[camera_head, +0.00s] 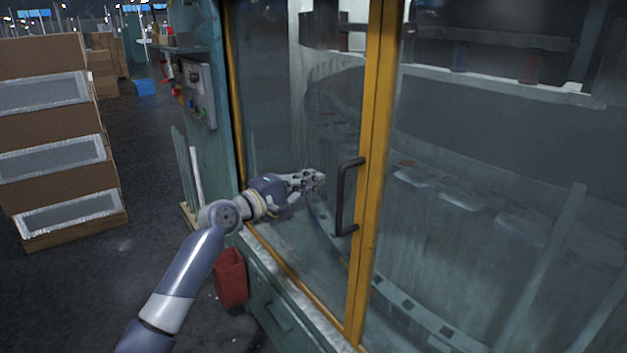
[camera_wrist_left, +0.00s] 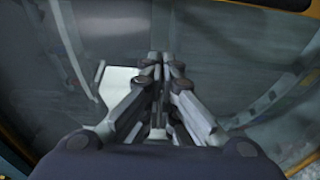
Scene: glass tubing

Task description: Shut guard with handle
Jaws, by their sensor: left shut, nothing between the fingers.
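The guard (camera_head: 375,130) is a glass panel in a yellow frame on the front of a green machine. A black D-shaped handle (camera_head: 342,198) stands upright on its yellow edge post. My left gripper (camera_head: 318,179) is in front of the glass, just left of the handle, and apart from it as far as I can see. Its fingers are shut with nothing between them. In the left wrist view the closed fingers (camera_wrist_left: 163,68) point at the glass, and a piece of yellow frame (camera_wrist_left: 285,4) crosses the top right. My right gripper is not in view.
A control box (camera_head: 196,92) with buttons is on the machine's left side. A red bin (camera_head: 231,277) stands on the floor below my left arm. Stacked brown boxes (camera_head: 55,125) stand at the left. The dark floor (camera_head: 150,190) between is mostly free.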

